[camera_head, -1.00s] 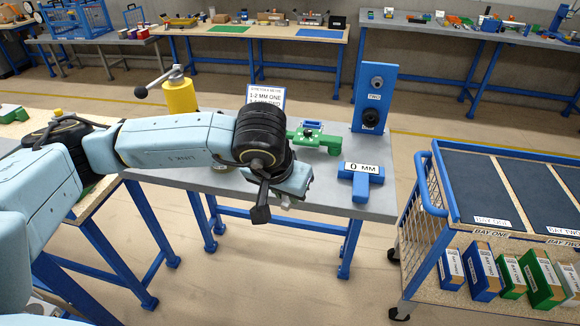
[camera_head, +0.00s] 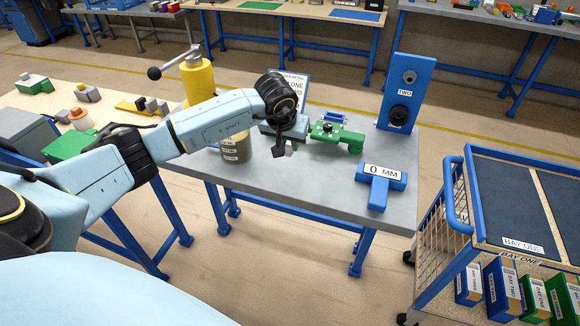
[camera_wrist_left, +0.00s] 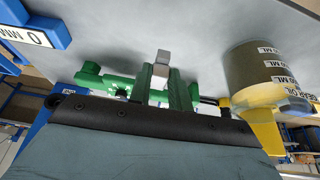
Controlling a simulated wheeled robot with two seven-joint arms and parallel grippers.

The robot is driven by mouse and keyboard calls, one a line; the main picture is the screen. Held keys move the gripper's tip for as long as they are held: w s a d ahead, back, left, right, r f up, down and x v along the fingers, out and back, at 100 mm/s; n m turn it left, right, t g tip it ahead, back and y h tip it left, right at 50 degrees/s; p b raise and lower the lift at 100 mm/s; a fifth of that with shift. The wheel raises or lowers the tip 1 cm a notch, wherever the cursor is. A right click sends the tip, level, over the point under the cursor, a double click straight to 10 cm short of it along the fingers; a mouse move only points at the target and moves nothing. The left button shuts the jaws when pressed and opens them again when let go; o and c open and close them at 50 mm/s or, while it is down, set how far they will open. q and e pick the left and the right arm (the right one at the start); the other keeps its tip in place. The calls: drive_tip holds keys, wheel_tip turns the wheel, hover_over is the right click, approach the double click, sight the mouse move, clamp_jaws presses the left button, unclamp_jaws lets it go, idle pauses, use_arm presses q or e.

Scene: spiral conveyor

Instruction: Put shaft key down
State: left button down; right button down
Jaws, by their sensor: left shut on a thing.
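My left gripper (camera_head: 286,150) is over the grey table (camera_head: 310,192), just left of a green fixture (camera_head: 338,136). In the left wrist view its two green-looking fingers (camera_wrist_left: 163,84) are shut on a small light grey block, the shaft key (camera_wrist_left: 162,58), whose end sticks out past the fingertips. Grey table top shows beyond the key; I cannot tell whether the key touches it. In the head view the key is too small to make out clearly. The green fixture also shows behind the fingers in the wrist view (camera_wrist_left: 92,78). My right gripper is not in view.
A blue gauge labelled 0 MM (camera_head: 381,186) lies front right on the table. A blue stand labelled TWO (camera_head: 406,92) is at back right. A labelled can (camera_head: 236,148) and a yellow lever unit (camera_head: 197,80) stand left. The table's front middle is clear.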

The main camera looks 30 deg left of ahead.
use_arm(q)
wheel_tip(320, 180, down, 7)
drive_tip(key=shift+f, duration=0.2)
idle(0.3)
drive_tip(key=shift+f, duration=0.15)
drive_tip(key=c, duration=1.3)
unclamp_jaws()
drive_tip(key=shift+r, duration=0.55)
drive_tip(key=v, duration=1.1)
drive_tip(key=shift+s+p, duration=0.3)
drive_tip(key=shift+d, duration=0.1)
